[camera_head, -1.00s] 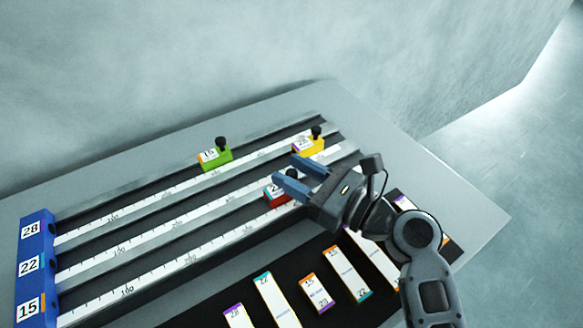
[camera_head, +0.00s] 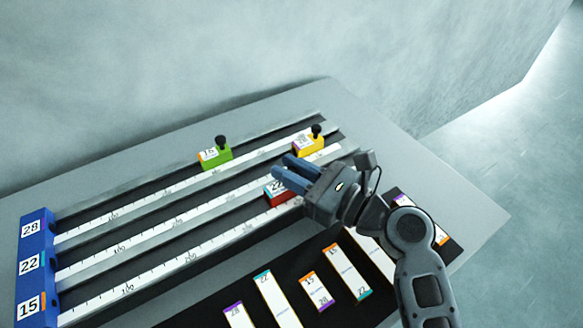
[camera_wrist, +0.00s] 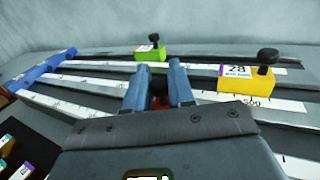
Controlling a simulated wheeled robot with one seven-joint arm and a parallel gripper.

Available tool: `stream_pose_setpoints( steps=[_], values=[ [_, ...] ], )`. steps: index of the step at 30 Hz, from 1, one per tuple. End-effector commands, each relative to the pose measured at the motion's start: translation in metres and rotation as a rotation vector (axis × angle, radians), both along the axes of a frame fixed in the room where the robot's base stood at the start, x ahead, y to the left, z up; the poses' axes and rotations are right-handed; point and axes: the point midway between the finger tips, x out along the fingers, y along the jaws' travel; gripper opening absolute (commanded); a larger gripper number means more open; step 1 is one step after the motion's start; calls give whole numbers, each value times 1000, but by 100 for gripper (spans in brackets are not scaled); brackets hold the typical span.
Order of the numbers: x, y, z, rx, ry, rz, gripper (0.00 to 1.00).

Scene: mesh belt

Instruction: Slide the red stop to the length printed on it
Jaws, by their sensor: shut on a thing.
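The red stop (camera_head: 279,196) sits on the front track of the ruled board, toward its right part. Its white top label shows a 22, partly covered by my fingers. My gripper (camera_head: 281,169) comes in from the right, with its blue fingers close together over the stop, shut on it. In the wrist view my gripper (camera_wrist: 156,82) shows its two fingers with a bit of the red stop (camera_wrist: 158,101) between them. White scales (camera_head: 190,257) run along the tracks; the mark at the red stop cannot be read.
A green stop (camera_head: 217,160) stands on the back track and a yellow stop (camera_head: 311,148) on the middle track, near my fingers. A blue end block (camera_head: 37,268) marked 28, 22 and 15 closes the left end. Several label cards (camera_head: 346,272) lie on a black mat in front.

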Motion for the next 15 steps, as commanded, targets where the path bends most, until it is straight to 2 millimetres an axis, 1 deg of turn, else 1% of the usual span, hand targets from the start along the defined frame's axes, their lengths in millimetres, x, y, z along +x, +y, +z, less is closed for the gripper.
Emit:
stream_pose_setpoints(
  steps=[1, 8, 11, 15],
  values=[
    [0, 0, 3, 2, -4, 0, 0],
    [-1, 2, 5, 3, -4, 1, 0],
    [-8, 13, 8, 4, -3, 5, 0],
    [-23, 34, 9, 5, -1, 13, 0]
  ],
)
